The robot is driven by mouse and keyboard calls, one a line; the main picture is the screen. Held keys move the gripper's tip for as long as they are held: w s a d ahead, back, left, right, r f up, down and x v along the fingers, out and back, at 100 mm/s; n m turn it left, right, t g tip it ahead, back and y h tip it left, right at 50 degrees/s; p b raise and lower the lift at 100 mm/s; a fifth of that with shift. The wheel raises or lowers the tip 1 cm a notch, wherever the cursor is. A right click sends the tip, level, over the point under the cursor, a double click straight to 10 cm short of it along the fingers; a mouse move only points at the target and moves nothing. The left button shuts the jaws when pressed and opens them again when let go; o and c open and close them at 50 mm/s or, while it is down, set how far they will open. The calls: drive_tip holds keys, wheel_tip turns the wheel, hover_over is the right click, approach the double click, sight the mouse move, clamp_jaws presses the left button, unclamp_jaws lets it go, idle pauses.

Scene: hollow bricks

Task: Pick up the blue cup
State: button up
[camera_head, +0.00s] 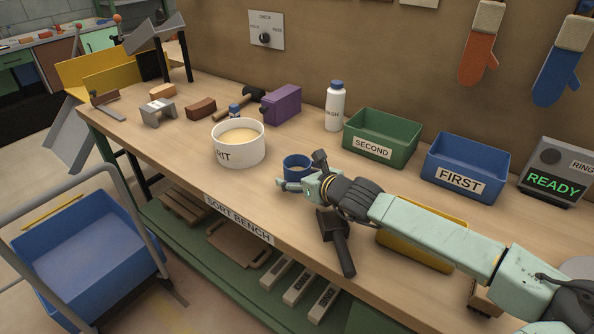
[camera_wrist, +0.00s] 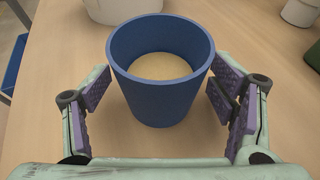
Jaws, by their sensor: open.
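The blue cup (camera_head: 296,168) stands upright on the wooden bench, and its inside shows a tan bottom or filling. In the wrist view the blue cup (camera_wrist: 160,92) is large and central, between the two finger pads. My gripper (camera_wrist: 165,100) is open, with one purple-padded finger on each side of the cup. A gap shows between the cup and the left pad; the right pad is very close to the cup's side, and I cannot tell whether it touches. In the head view my gripper (camera_head: 294,185) is low at the near side of the cup.
A white GRIT tub (camera_head: 238,152) stands left of the cup. A green SECOND bin (camera_head: 381,138) and a blue FIRST bin (camera_head: 465,167) stand behind and right. A white bottle (camera_head: 335,107) and purple box (camera_head: 282,104) are at the back. The bench's front edge is close.

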drive_tip(key=shift+w+a+f, duration=0.2)
drive_tip(key=shift+w, duration=0.15)
drive_tip(key=shift+c, duration=0.2)
drive_tip(key=c, duration=1.4)
drive_tip(key=shift+r, duration=0.15)
